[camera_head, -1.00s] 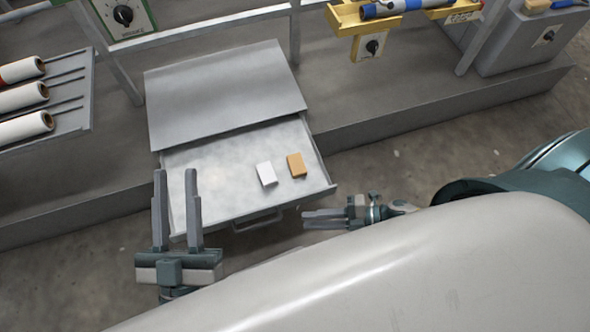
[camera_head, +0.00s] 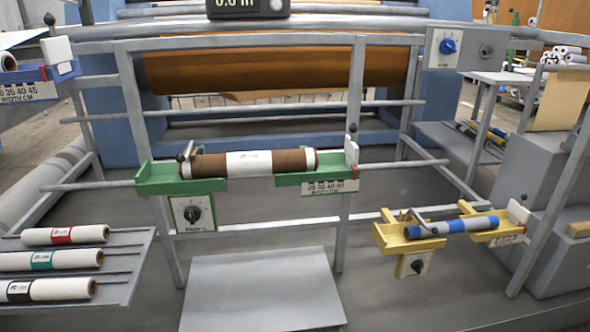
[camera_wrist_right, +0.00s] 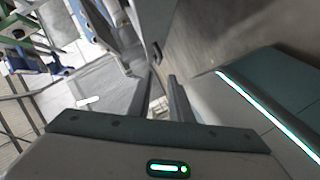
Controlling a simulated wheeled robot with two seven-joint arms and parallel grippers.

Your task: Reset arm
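My right gripper (camera_wrist_right: 160,98) shows in the right wrist view. Its two dark fingers stand apart with a gap between them, and I see nothing held. My left gripper is outside both current views. Neither gripper shows in the head view, which now looks out at the press.
A grey panel (camera_head: 262,292) lies low in front. A green cradle (camera_head: 180,180) holds a brown roll (camera_head: 205,166); a yellow cradle (camera_head: 400,240) holds a blue-and-grey roll (camera_head: 455,226). White rolls (camera_head: 62,235) lie on a rack at left. Metal rails cross the middle.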

